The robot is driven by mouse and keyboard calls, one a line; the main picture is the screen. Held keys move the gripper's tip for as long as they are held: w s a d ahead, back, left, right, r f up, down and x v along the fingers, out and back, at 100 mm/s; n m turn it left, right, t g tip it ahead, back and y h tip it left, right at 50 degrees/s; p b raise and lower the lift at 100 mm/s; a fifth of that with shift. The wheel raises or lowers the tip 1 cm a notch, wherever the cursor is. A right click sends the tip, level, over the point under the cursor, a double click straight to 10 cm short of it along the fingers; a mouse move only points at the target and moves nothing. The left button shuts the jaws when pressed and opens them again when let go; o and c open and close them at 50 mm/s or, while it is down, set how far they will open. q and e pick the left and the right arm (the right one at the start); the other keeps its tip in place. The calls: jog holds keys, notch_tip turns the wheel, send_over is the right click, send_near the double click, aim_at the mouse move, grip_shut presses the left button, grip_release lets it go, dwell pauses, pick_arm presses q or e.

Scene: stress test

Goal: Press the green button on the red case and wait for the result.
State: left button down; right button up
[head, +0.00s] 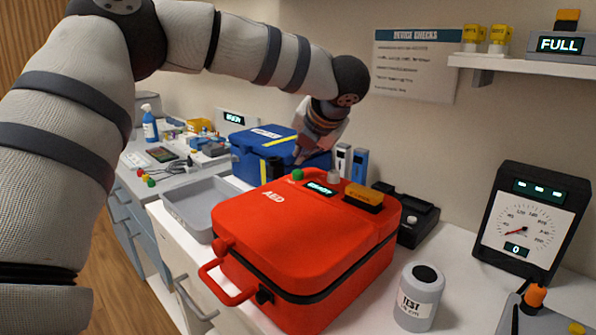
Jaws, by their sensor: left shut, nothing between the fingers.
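The red case (295,245), marked AED, lies closed on the white counter with its handle toward the front left. The green button (298,175) sits near the back left of its top. Beside the button is a small lit display (321,188) whose text seems to read READY. My left gripper (301,158) reaches over from behind, pointing down with its fingers shut and empty. Its tips are just above or behind the green button; I cannot tell whether they touch it. My right gripper is out of view.
A grey tray (188,212) is left of the case and a blue case (255,158) behind it. A white TEST canister (417,300) stands close on the right. A black gauge (530,222) stands farther right. A shelf (530,64) holds a FULL display.

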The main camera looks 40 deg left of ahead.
aim_at(302, 171)
pick_arm(q)
jog(key=shift+f, duration=0.15)
dwell(0.5)
jog(key=shift+f, duration=0.3)
jog(key=shift+f, duration=0.5)
dwell(0.7)
jog(key=shift+r, duration=0.95)
jog(key=shift+r, duration=2.5)
